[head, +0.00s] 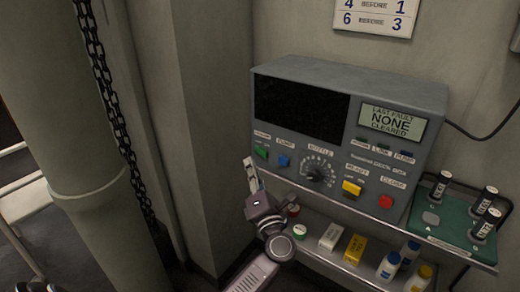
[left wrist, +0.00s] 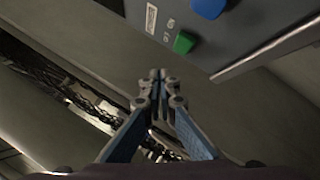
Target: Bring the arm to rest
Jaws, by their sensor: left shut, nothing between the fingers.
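My left arm (head: 262,215) comes up from the bottom of the head view, in front of the lower left corner of a grey control box. My left gripper (head: 250,175) is at its upper end, just left of the box's green button (head: 261,152). In the left wrist view the blue-padded fingers of my left gripper (left wrist: 158,76) meet at the tips, shut and empty. The green button (left wrist: 184,42) and blue button (left wrist: 208,7) show beyond them, apart from the fingertips. My right gripper is in neither view.
The control box (head: 285,72) has a dial (head: 314,173) and yellow (head: 351,188) and red (head: 386,202) buttons. A green tray (head: 436,236) with dark cylinders is at right. A lower shelf holds bottles and boxes. A chain (head: 105,85) and thick pillar (head: 75,130) stand left.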

